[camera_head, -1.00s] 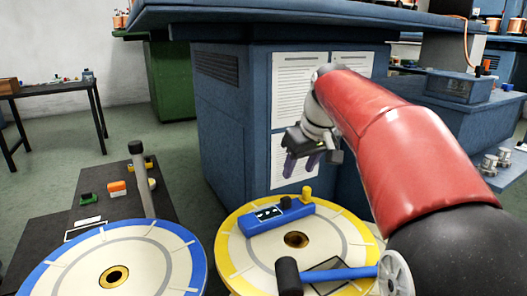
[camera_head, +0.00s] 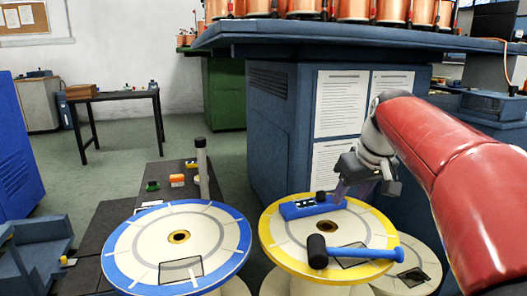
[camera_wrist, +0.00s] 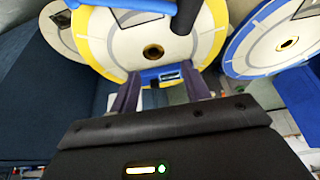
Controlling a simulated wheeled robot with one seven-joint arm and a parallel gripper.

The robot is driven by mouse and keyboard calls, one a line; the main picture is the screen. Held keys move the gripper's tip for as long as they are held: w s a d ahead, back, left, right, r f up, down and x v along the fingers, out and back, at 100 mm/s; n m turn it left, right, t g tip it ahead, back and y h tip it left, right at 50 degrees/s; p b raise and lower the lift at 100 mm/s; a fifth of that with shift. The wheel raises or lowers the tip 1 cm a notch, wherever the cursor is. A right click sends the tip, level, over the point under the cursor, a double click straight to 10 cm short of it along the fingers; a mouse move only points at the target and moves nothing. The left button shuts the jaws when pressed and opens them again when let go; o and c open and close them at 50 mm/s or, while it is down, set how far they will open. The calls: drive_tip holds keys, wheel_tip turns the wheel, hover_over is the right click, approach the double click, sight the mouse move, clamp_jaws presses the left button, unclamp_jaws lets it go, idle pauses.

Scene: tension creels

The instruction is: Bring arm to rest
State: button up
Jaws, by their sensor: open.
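My red arm comes in from the right in the head view. My gripper (camera_head: 358,188) is at its end, jaws pointing down, by the far right rim of the yellow-rimmed spool (camera_head: 284,244). In the wrist view my gripper (camera_wrist: 165,90) has its two dark fingers apart with nothing held between them. Beyond the fingers are a blue device (camera_wrist: 158,77) and the yellow spool's face (camera_wrist: 120,42). In the head view the blue device (camera_head: 312,207) lies on that spool's far side. A hammer with a blue handle (camera_head: 360,253) and black head lies across its near side.
A blue-rimmed spool (camera_head: 125,236) stands to the left, with a grey post (camera_head: 202,170) behind it. Small parts lie on a dark mat (camera_head: 160,172). A blue cabinet (camera_head: 285,140) stands close behind my gripper. Copper spools (camera_head: 304,8) line the top. Open floor lies to the left.

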drive_tip(key=s+a+f+m, duration=0.1)
drive_tip(key=s+f, duration=0.3)
drive_tip(key=s, duration=0.3)
drive_tip(key=s+a+f+m+h+p, duration=0.1)
drive_tip(key=s+f, duration=0.3)
drive_tip(key=s, duration=0.4)
drive_tip(key=s+a+f+m+t+p, duration=0.1)
drive_tip(key=s+f, duration=0.3)
drive_tip(key=s, duration=0.4)
drive_tip(key=shift+a+f, duration=0.25)
drive_tip(key=shift+s, duration=0.1)
